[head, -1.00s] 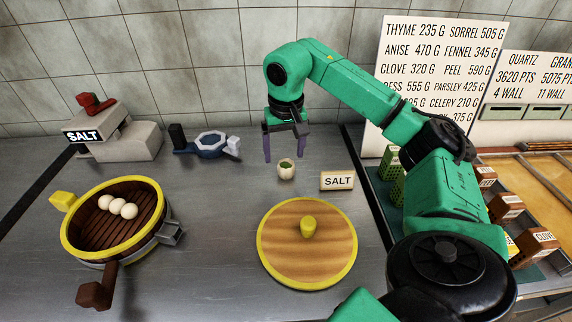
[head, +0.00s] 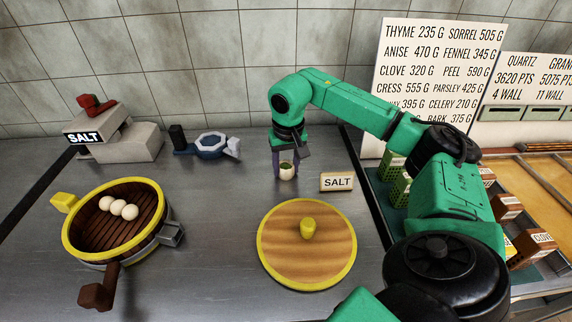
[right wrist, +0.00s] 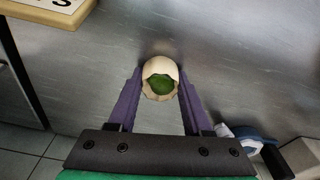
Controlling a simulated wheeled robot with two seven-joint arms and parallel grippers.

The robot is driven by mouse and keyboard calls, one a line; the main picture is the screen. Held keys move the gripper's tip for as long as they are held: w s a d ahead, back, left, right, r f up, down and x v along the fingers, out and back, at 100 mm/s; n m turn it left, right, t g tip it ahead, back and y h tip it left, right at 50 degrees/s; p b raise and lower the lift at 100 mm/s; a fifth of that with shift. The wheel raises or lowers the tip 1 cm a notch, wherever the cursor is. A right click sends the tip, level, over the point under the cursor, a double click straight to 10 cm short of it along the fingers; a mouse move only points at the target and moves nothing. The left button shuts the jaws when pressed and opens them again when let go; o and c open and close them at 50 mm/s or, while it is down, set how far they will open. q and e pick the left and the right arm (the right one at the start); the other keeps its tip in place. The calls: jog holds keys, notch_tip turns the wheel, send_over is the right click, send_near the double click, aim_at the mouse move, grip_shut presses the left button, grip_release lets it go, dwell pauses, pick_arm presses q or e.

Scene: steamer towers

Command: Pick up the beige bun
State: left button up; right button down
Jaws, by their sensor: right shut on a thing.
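The beige bun (head: 287,169), with a green top, sits upright on the grey metal counter behind the round wooden lid. My right gripper (head: 286,173) has come down over it, with one purple finger on each side, and is shut on it. In the right wrist view the beige bun (right wrist: 160,90) lies between the two fingertips (right wrist: 160,94), its green filling facing the camera. The bun appears to be at counter height. My left gripper is not in view.
A yellow-rimmed steamer basket (head: 72,243) at left holds several white balls (head: 118,206). The wooden lid (head: 280,262) lies in front. A blue-grey tool (head: 210,146) and a SALT-labelled block (head: 112,138) are behind left.

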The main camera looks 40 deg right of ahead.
notch_tip(320, 180, up, 12)
notch_tip(320, 180, up, 8)
jog(key=p, duration=0.6)
send_over(285, 164)
jog(key=shift+s+d, duration=0.1)
jog(key=shift+s, duration=0.05)
jog(key=c, duration=1.1)
grip_release()
grip_shut()
